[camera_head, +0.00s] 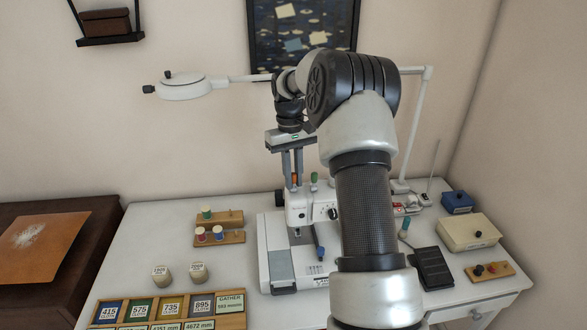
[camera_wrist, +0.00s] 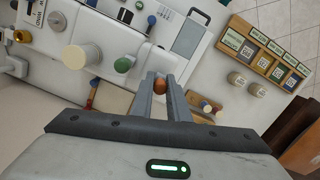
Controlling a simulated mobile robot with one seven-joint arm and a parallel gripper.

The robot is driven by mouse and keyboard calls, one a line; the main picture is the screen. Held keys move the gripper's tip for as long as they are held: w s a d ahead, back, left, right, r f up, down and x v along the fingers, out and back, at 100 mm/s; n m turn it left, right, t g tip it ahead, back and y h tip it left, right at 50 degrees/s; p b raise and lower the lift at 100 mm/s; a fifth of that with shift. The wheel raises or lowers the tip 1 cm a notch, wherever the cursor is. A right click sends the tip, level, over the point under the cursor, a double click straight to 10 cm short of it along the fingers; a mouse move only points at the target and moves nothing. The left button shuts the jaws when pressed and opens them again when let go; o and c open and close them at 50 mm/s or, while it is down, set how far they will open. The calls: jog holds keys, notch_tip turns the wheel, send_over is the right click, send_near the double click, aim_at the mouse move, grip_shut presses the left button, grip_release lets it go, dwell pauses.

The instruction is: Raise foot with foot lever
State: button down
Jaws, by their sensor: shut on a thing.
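A white sewing machine (camera_head: 297,207) stands on the table; part of it also shows in the wrist view (camera_wrist: 115,20). My gripper (camera_head: 293,178) points down over its head. In the wrist view my gripper (camera_wrist: 160,84) has its two grey fingers closed on a small round orange-brown knob (camera_wrist: 158,86). A bit of the orange knob (camera_head: 295,178) shows between the fingers in the head view. A blue-ended part (camera_head: 320,253) sits lower on the machine's front. Which part is the foot lever is not clear from these pictures. The presser foot is too small to make out.
A green knob (camera_head: 314,177) stands close beside my fingers. Spools on wooden holders (camera_head: 232,218) and a labelled wooden tray (camera_head: 232,323) lie left. A black pedal (camera_head: 432,268) and a cream box (camera_head: 468,232) lie right. A lamp (camera_head: 185,87) reaches overhead.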

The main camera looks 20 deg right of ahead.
jog(key=c, duration=1.7)
grip_release()
jog(key=shift+r, duration=0.1)
jog(key=r, duration=0.5)
jog(key=w+r+p, duration=0.1)
jog(key=r, duration=0.5)
jog(key=w+r+p, duration=0.1)
jog(key=r, duration=0.5)
jog(key=shift+r, duration=0.1)
